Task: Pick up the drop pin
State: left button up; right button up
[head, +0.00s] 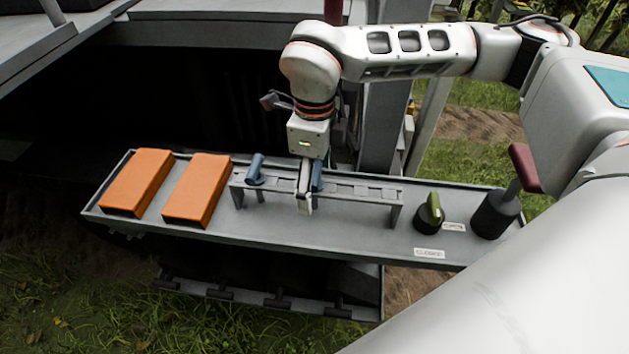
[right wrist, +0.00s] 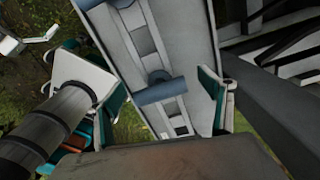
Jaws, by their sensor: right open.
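Two blue-grey pins with cross handles sit in a slotted grey rack (head: 365,192) on the tray. One drop pin (head: 255,170) stands clear at the rack's left end. The other drop pin (head: 317,175) is partly hidden behind my right gripper (head: 304,200). In the right wrist view, this second pin (right wrist: 162,90) lies between the teal-padded fingers of my right gripper (right wrist: 160,95). The fingers are open, with a gap on the right side; I cannot tell if the left one touches.
The grey tray (head: 260,225) also carries two orange blocks (head: 138,182) (head: 198,190) at left. A grey post (head: 388,125) stands behind the rack.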

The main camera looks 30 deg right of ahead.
jog(key=c, duration=1.2)
jog(key=shift+c, duration=0.2)
jog(key=shift+r, duration=0.15)
